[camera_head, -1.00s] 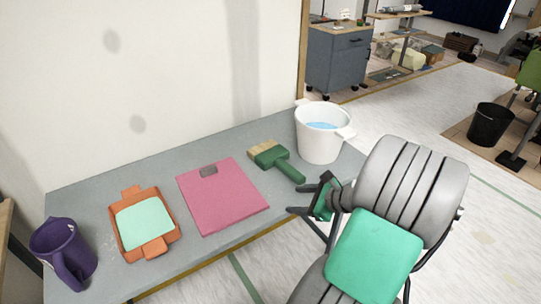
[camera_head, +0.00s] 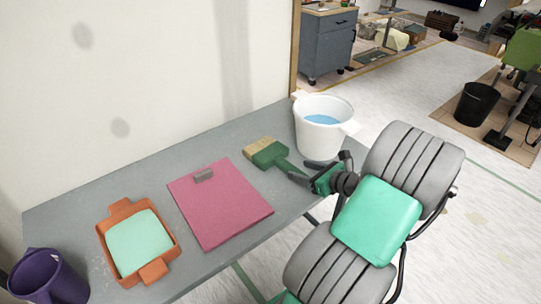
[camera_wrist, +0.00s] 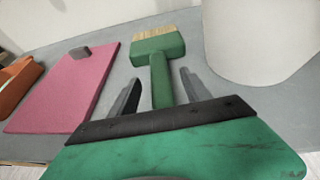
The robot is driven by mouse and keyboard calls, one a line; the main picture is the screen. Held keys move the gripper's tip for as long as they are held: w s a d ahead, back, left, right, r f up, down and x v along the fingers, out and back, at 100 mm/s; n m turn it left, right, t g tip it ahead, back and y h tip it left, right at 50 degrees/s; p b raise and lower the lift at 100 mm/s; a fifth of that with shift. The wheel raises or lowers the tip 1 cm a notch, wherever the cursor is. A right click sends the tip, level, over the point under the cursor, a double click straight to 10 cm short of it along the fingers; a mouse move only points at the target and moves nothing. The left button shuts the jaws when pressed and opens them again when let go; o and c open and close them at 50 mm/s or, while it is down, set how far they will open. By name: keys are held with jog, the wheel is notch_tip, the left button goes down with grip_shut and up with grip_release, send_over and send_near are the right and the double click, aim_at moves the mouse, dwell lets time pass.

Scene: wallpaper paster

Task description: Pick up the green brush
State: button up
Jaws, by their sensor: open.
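The green brush (camera_head: 274,155) lies on the grey table, with pale bristles pointing to the back left and its handle toward my gripper. My gripper (camera_head: 306,172) is open at the handle's end. In the wrist view the brush (camera_wrist: 158,60) lies ahead, and its handle runs down between the two fingers of my gripper (camera_wrist: 158,88). The fingers stand apart on either side of the handle. The handle's near end is hidden behind the gripper body.
A white bucket (camera_head: 321,138) of water stands close to the right of the brush. A pink clipboard (camera_head: 220,208) lies left of it. Farther left are an orange tray (camera_head: 166,239) with pale green contents and a purple jug (camera_head: 47,279). The grey table (camera_head: 90,213) meets a wall behind.

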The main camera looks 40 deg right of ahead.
aim_at(293, 168)
jog(key=x, duration=0.5)
jog(key=shift+w+a+f+b, duration=0.15)
jog(key=shift+b, duration=0.2)
jog(key=shift+c, duration=0.5)
grip_shut()
